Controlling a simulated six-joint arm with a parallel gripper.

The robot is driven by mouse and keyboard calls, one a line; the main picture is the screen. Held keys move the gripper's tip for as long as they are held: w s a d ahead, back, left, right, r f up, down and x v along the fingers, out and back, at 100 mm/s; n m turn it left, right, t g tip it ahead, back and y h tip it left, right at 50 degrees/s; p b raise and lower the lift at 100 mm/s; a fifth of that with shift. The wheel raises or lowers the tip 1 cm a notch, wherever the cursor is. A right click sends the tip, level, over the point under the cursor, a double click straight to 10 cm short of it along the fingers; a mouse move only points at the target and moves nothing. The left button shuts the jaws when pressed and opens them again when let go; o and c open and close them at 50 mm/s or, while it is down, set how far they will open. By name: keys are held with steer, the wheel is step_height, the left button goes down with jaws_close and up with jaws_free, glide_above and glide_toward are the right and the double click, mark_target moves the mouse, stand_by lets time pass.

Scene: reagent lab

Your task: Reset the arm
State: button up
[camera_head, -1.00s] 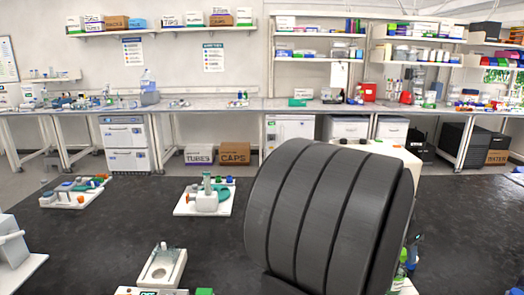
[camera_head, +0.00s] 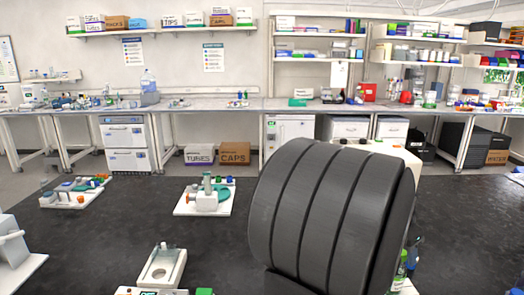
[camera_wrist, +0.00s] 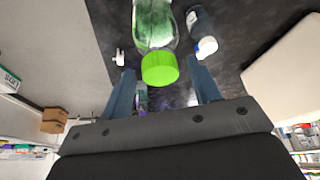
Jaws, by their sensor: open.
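My gripper (camera_wrist: 160,64) shows in the wrist view with its two blue-grey fingers spread apart, open. A clear bottle with a bright green cap (camera_wrist: 160,68) appears in the space between the fingertips. Neither finger visibly touches it, and I cannot tell its depth from them. A large dark ribbed link of my own arm fills the lower right and hides that part of the bench.
A second bottle with a white cap (camera_wrist: 207,46) lies close to the right finger in the wrist view. On the black bench (camera_head: 110,235) stand a white rack with a green part (camera_head: 206,199), a tray of small parts (camera_head: 76,193) and a white holder (camera_head: 162,268). Bare bench lies between them.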

steer(key=shift+x, duration=1.1)
steer(key=r, duration=0.5)
steer(key=shift+s, duration=0.25)
steer(key=s+d+r, duration=0.4)
steer(key=s+r, duration=0.3)
steer(key=s, duration=0.4)
steer(key=w+d+f+m, duration=0.1)
steer(key=w+d+f, duration=0.2)
steer(key=d+f, duration=0.2)
steer(key=w+d+f+m+g, duration=0.1)
steer(key=d+f, duration=0.4)
steer(key=d, duration=0.6)
steer(key=w+d+f+m+g, duration=0.1)
steer(key=w+d+f+m, duration=0.1)
steer(key=w+d+f, duration=0.3)
steer(key=shift+w+d+m, duration=0.4)
steer(key=shift+w+d, duration=0.1)
steer(key=shift+d, duration=1.5)
